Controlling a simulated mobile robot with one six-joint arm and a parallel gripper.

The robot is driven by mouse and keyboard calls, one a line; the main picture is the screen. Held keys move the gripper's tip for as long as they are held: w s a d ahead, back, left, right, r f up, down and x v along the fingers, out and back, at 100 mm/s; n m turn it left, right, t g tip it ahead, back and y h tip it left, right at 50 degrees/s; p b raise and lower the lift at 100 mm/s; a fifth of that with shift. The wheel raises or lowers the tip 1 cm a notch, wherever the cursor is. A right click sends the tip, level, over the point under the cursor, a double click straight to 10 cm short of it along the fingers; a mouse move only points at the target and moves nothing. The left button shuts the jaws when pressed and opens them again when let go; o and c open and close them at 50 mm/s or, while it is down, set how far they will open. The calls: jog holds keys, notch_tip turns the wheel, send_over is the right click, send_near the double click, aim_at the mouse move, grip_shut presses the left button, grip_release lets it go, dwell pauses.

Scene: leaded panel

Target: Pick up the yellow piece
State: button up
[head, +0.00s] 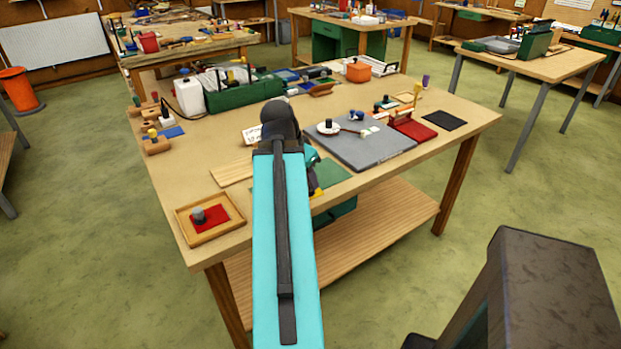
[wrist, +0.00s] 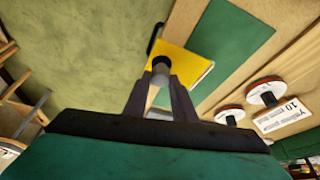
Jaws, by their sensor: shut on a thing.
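The yellow piece (wrist: 190,62) is a flat plate with a grey knob on top. In the wrist view my gripper (wrist: 161,80) is shut on this knob, with the plate beyond the fingertips. The plate overlaps the green mat (wrist: 236,42) in the picture; I cannot tell how far it is above the table. In the head view only a small bit of the yellow piece (head: 318,193) shows beside my arm, near the table's front edge. My arm hides most of the gripper there.
A wooden tray (head: 183,226) with a red piece (head: 216,217) stands at the table's front left corner. A grey board (head: 350,150) lies right of my arm, with a red mat (head: 421,131) beyond. A printed card (wrist: 280,118) lies near two knobbed discs.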

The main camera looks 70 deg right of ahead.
jog(key=shift+a+b, duration=0.9)
jog(key=shift+b, duration=1.05)
jog(key=shift+a, duration=0.1)
jog(key=shift+a+r, duration=0.1)
